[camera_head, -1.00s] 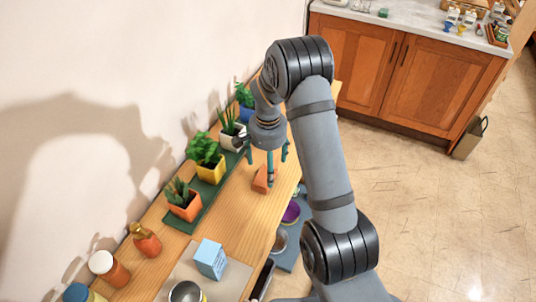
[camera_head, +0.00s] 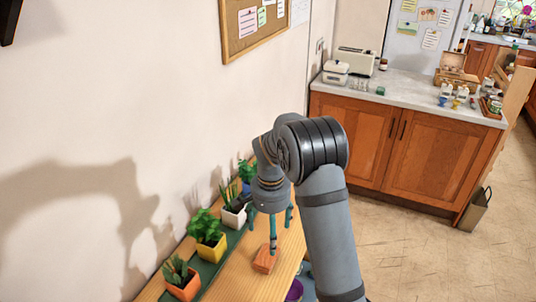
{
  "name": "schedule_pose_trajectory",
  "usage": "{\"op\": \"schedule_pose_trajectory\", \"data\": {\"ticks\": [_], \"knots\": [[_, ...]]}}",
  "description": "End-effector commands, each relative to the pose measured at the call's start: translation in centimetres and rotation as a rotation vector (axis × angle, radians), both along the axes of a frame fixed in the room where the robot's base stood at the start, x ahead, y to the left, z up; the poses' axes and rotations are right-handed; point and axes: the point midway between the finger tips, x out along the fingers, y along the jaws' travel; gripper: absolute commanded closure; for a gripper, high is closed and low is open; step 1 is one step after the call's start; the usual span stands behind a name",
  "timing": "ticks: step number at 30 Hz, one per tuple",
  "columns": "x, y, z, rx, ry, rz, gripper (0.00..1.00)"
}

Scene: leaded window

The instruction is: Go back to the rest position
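My gripper (camera_head: 272,232) hangs over the wooden bench (camera_head: 235,278), pointing down. Its teal fingers are spread apart with nothing between them. The middle finger's tip overlaps the edge of an orange-brown block (camera_head: 264,259) on the bench; I cannot tell whether they touch. My grey arm comes up from the lower right and bends at a dark ribbed elbow, with the gripper beyond it to the left.
Potted plants stand in a row along the wall: an orange pot (camera_head: 183,288), a yellow pot (camera_head: 211,252), a white pot (camera_head: 233,217). A purple-rimmed bowl (camera_head: 295,290) is partly hidden.

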Motion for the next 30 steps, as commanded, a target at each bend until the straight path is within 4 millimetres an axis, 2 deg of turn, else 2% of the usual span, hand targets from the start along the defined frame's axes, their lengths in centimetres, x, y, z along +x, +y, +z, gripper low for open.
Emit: {"op": "schedule_pose_trajectory", "data": {"ticks": [17,18,24,30], "knots": [[-0.2,0.0,-11.6,-0.001,0.005,-0.002,0.18],[0.0,0.0,-10.5,0.000,-0.001,-0.002,0.18],[0.1,0.1,-8.4,0.001,-0.004,0.000,0.18],[0.0,0.0,-7.4,0.001,0.000,-0.001,0.18]]}}
